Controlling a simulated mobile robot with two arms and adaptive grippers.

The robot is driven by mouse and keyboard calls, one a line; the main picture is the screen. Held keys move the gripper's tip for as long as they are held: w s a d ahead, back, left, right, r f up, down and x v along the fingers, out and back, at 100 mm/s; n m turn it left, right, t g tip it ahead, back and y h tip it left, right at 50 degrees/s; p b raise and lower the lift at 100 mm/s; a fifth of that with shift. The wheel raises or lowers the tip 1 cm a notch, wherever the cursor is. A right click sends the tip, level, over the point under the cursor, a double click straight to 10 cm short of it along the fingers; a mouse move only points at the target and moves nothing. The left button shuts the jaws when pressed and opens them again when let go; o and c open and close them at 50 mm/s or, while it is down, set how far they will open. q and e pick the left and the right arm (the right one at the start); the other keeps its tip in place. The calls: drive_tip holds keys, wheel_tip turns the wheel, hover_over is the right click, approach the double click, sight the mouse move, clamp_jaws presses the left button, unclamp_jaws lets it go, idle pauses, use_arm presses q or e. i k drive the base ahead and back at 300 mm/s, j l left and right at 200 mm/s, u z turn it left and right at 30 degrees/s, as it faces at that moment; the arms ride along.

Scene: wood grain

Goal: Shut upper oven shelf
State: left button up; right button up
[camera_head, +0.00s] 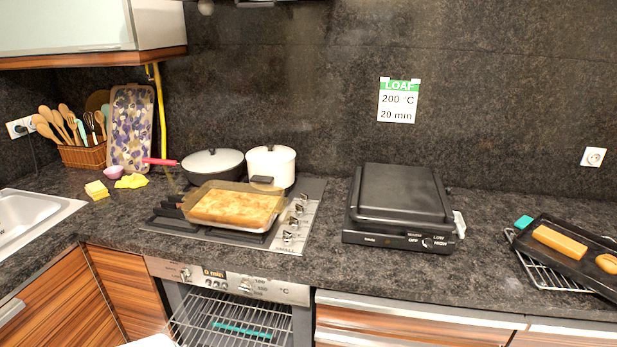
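The oven (228,281) is built into the counter under the hob, with a steel control panel and a small display reading "0 min". Its front is open below the panel. A wire shelf (215,318) shows in the opening and seems to stick out toward me. A teal strip (242,330) shows at the shelf; I cannot tell if it is on it or beneath it. The lower part of the oven and its door are cut off by the picture's bottom edge.
A glass dish of baked food (233,206) sits on the hob beside a dark pan (213,165) and a white pot (271,166). A black grill (402,208) stands to the right. A dark tray (562,252) with loaves rests on a wire rack. Drawers (410,330) flank the oven.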

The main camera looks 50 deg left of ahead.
sight(192, 288)
drive_tip(key=u, duration=2.4)
